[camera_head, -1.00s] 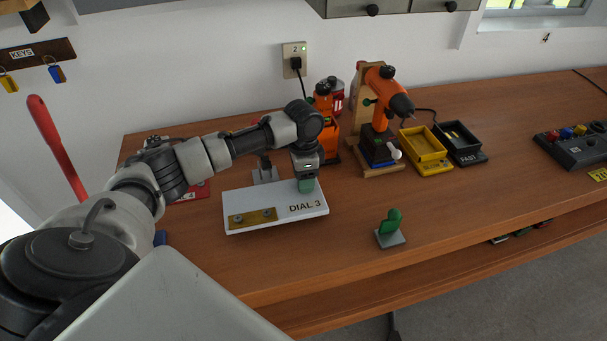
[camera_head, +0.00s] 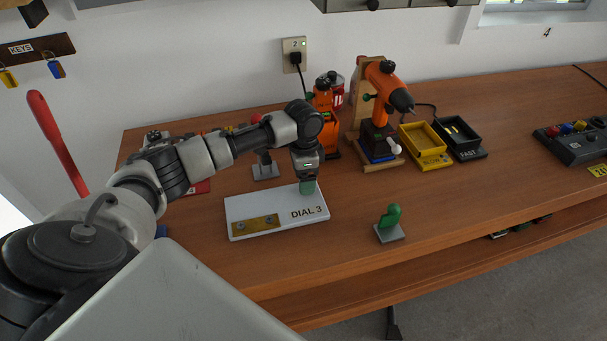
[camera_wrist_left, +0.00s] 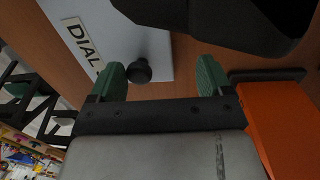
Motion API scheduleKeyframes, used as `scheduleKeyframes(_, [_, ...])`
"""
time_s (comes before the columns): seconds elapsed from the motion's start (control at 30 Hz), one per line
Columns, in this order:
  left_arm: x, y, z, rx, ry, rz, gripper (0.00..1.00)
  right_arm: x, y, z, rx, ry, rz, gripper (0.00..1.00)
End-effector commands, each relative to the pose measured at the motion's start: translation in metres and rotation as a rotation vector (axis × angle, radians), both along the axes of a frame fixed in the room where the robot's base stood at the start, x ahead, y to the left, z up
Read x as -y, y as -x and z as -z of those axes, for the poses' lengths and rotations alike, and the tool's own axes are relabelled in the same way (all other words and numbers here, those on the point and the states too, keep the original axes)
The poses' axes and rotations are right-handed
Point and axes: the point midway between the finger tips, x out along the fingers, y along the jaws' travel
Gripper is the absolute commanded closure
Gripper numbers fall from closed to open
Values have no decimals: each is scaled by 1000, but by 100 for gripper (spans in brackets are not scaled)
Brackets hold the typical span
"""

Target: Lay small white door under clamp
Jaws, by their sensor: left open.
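The small white door (camera_head: 285,208) lies flat on the workbench, with a brass plate and the label DIAL 3 on it. My left gripper (camera_head: 307,187) is above the door's right back part. In the left wrist view its green fingertips (camera_wrist_left: 162,76) are open, with the door's black knob (camera_wrist_left: 139,71) between or just beyond them, apart from both. The white door (camera_wrist_left: 120,40) also shows there. A green upright piece on a grey base (camera_head: 390,218) stands to the right of the door. A grey stand (camera_head: 265,167) is just behind it. I cannot tell which is the clamp.
An orange drill on a wooden stand (camera_head: 380,105), an orange tool (camera_head: 325,110), a yellow tray (camera_head: 425,145) and a black tray (camera_head: 460,138) stand at the back. A button box (camera_head: 575,142) is far right. The bench front right is clear.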

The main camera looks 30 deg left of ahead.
Motion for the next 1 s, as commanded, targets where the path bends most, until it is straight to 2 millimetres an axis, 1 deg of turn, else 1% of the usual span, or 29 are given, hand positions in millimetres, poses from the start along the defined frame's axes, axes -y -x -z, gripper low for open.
scheduleKeyframes(0.17, [0, 0, -1, 1, 0, 0, 20, 0, 0, 0, 1, 0, 0, 57])
scheduleKeyframes(0.27, [-1, -1, -7, 3, 0, 0, 20, 0, -1, 2, 1, 0, 0, 57])
scheduleKeyframes(0.37, [-1, -2, -22, 5, 1, 1, 20, -1, -1, 7, 1, -1, 1, 57])
scheduleKeyframes(0.7, [-5, -7, -96, 6, 1, 0, 20, -3, -1, 22, 1, -5, 3, 57])
scheduleKeyframes(0.83, [-5, -8, -116, 4, 2, -1, 20, -3, -1, 25, 1, -5, 3, 57])
scheduleKeyframes(1.0, [-6, -9, -130, 1, 1, 0, 20, -3, -1, 26, 1, -4, 3, 57])
